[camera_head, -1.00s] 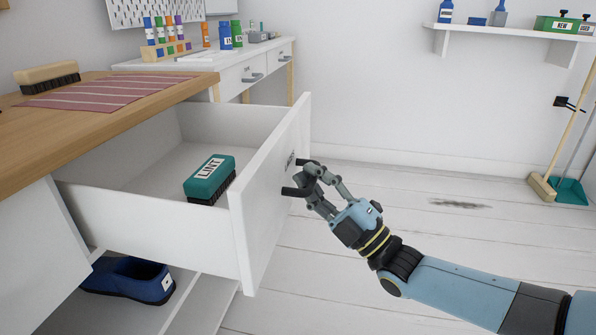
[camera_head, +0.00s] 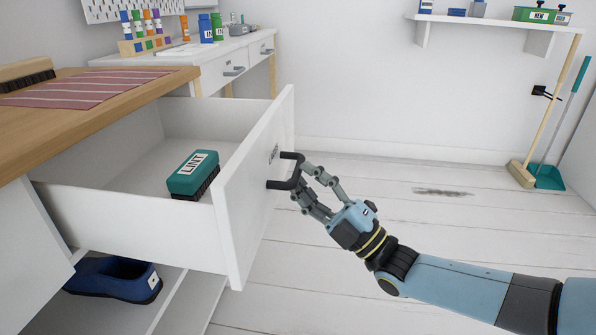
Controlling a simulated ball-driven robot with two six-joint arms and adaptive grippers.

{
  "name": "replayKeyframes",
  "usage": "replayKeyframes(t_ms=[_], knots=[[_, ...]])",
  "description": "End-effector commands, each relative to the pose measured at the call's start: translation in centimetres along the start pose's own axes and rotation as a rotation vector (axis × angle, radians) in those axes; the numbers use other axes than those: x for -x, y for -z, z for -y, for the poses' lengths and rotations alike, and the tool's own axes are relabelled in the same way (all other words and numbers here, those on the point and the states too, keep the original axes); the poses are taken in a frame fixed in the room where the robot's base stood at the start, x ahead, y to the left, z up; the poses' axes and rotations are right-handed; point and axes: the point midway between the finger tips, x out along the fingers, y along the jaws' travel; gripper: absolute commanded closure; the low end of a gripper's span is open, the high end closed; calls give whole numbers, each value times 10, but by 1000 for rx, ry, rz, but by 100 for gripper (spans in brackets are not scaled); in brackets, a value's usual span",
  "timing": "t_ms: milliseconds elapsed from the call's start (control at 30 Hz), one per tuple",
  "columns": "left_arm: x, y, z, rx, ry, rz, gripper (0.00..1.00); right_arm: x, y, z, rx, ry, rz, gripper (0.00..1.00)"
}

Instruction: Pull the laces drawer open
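The white drawer (camera_head: 246,205) stands far out from the wooden-topped desk, its inside showing. A small label on its front is seen too edge-on to read. Its dark bar handle (camera_head: 284,180) is on the outer face. My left gripper is not in view.
A teal brush labelled LINT (camera_head: 194,173) lies in the drawer. A blue shoe (camera_head: 112,279) sits on a shelf below. A striped mat (camera_head: 85,88) lies on the desktop. A broom (camera_head: 522,173) and teal dustpan (camera_head: 549,178) stand at the far right.

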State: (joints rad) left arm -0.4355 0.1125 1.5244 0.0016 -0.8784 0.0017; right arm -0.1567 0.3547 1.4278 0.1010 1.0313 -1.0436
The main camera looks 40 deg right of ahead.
Motion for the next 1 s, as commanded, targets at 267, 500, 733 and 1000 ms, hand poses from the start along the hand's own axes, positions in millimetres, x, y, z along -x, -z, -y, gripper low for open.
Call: replayKeyframes(t_ms=[267, 500, 733, 1000], knots=[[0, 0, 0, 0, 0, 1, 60, 64, -1, 1, 0, 4, 2, 76], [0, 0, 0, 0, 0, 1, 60, 92, 0, 0, 0, 2, 1, 76], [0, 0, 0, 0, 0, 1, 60, 95, 0, 0, 0, 1, 0, 76], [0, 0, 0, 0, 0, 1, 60, 95, 0, 0, 0, 1, 0, 76]])
